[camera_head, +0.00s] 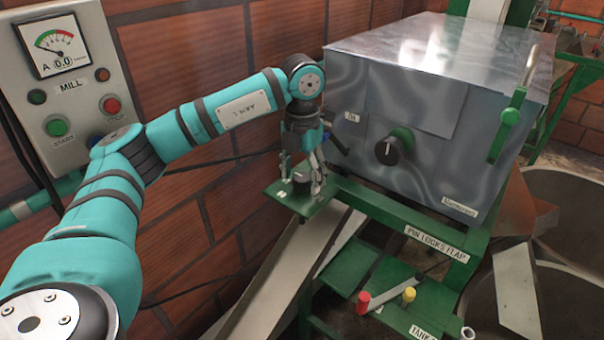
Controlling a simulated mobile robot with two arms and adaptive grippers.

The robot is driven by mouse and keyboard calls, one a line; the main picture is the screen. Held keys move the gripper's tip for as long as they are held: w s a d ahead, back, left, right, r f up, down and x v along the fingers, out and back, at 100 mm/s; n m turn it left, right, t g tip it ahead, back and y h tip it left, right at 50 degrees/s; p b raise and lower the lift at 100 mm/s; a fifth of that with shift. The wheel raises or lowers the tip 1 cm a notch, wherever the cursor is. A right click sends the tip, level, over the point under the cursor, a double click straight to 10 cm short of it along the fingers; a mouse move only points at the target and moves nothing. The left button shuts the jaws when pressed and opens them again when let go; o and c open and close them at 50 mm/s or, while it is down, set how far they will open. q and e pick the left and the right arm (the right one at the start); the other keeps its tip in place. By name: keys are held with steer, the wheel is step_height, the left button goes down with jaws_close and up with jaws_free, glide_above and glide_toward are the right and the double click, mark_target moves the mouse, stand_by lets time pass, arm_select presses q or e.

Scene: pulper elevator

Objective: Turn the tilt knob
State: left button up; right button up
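My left gripper (303,178) comes in from the left and points down over a small green plate (277,188) beside the metal box. Its fingers are spread, one on each side of a dark round knob (302,204) on that plate. I cannot tell whether the fingertips touch the knob. The gripper partly hides the knob and plate. Another black knob (387,152) with a white pointer line and a green base sits on the front of the metal box (440,125). No readable label says which knob is the tilt knob. My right gripper is not in view.
A mill control panel (83,88) with a gauge and buttons hangs at the left on the brick wall. A dark lever (338,145) juts out close to my gripper. A green handle (507,122) stands on the box's right. A sloping metal chute (272,285) runs below.

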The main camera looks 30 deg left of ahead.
mark_target(302, 176)
arm_select(q)
steer(key=shift+r, duration=0.1)
step_height(302, 176, up, 12)
stand_by(0.5)
steer(key=shift+f, duration=0.2)
stand_by(0.4)
